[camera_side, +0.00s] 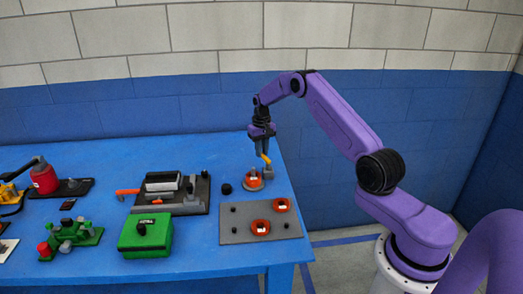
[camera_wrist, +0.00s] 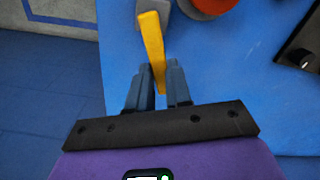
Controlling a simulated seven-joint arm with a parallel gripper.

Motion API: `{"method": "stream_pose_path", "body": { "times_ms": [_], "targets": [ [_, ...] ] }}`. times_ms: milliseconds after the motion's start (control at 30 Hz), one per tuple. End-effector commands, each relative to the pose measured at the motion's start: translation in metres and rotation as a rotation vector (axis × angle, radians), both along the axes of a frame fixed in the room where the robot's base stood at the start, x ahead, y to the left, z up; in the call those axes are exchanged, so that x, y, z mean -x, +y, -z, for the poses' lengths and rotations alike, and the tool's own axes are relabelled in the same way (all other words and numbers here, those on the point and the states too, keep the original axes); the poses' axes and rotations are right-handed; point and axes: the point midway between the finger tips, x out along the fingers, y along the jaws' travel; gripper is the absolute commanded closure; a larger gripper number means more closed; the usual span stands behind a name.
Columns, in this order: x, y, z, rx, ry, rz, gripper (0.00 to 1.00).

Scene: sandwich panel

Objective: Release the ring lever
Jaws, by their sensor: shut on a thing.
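The ring lever is a yellow handle (camera_side: 266,159) rising from a grey mount beside an orange-red ring (camera_side: 253,183) near the table's right side. In the wrist view the yellow lever (camera_wrist: 152,45) runs down from the grey mount (camera_wrist: 165,8) to between my fingers, with part of the red ring (camera_wrist: 212,5) at the top. My gripper (camera_side: 262,152) comes from above. In the wrist view my gripper (camera_wrist: 160,82) is shut on the lever's free end. The inner faces of the fingers are partly hidden.
A grey board (camera_side: 245,222) with two orange-red rings lies in front. A black knob (camera_side: 226,188) stands left of the ring. Further left are a grey clamp device (camera_side: 165,190), a green box (camera_side: 145,235) and a green device (camera_side: 72,235). The blue table's right edge is close.

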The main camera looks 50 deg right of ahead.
Motion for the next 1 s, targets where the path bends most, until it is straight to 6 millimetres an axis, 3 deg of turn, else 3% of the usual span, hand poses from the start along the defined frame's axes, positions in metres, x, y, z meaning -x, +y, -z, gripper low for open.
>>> {"method": "stream_pose_path", "body": {
  "times_ms": [200, 233, 300, 667, 867, 1000],
  "targets": [
    [0.001, -0.002, -0.001, -0.003, 0.001, 0.014, 1.00],
    [0.001, -0.002, -0.001, -0.003, 0.001, 0.014, 0.74],
    [0.001, -0.002, -0.001, -0.002, 0.000, 0.012, 0.55],
    [0.000, -0.001, -0.004, -0.001, -0.001, 0.006, 0.55],
    [0.000, -0.001, -0.030, 0.001, -0.004, 0.006, 0.55],
    [-0.001, -0.001, -0.060, 0.001, -0.005, 0.006, 0.55]
  ]
}}
